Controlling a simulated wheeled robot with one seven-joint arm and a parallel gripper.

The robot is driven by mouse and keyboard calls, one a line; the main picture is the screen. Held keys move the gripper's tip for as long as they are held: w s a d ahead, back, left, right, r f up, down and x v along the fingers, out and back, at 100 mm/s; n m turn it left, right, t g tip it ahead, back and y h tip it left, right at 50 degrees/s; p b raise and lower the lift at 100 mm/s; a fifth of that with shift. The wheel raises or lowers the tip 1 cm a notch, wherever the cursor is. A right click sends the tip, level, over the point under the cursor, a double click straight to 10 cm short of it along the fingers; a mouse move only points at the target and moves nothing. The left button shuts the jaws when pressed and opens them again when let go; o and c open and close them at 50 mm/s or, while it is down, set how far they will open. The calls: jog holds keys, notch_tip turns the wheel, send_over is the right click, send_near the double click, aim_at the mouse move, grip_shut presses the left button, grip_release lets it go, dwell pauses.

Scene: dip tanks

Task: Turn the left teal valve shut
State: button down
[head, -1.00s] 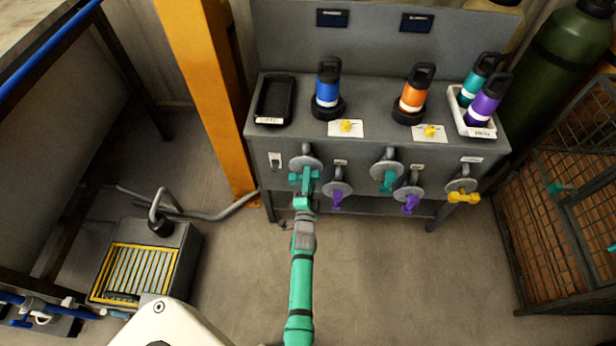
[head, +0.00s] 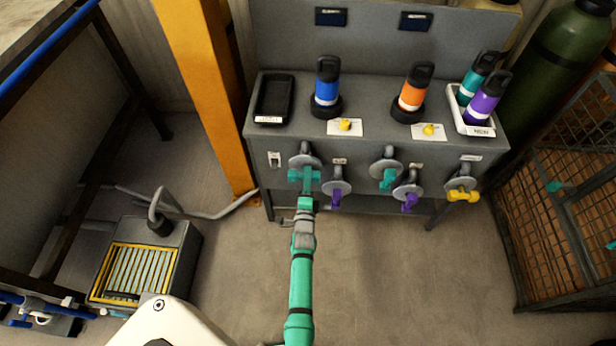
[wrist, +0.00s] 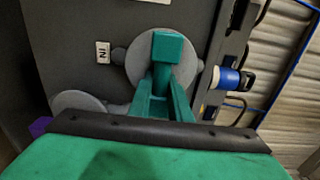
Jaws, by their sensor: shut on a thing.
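The left teal valve (head: 304,160) is on the front of the grey bench, its round grey disc at the far left of the valve row. My gripper (head: 304,181) is at its handle, and the arm reaches up to it from below. In the wrist view, the teal handle (wrist: 168,46) stands out in front of the grey disc (wrist: 135,68). My teal fingers (wrist: 163,105) are shut on the handle. The fingers and handle share a colour, so the handle's exact angle is hard to tell in the head view.
A purple valve (head: 337,194) is close to the right of my gripper. Another teal valve (head: 389,176), a second purple one (head: 409,200) and a yellow one (head: 463,194) follow. Blue (head: 327,84) and orange (head: 413,92) bottles stand on the bench top. The floor in front is clear.

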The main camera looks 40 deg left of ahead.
jog(key=shift+w+d, duration=0.1)
jog(key=shift+d, duration=0.1)
jog(key=c, duration=1.7)
grip_release()
jog(key=shift+o, duration=0.3)
jog(key=shift+a, duration=0.1)
jog(key=v, duration=1.1)
jog(key=shift+a, duration=0.1)
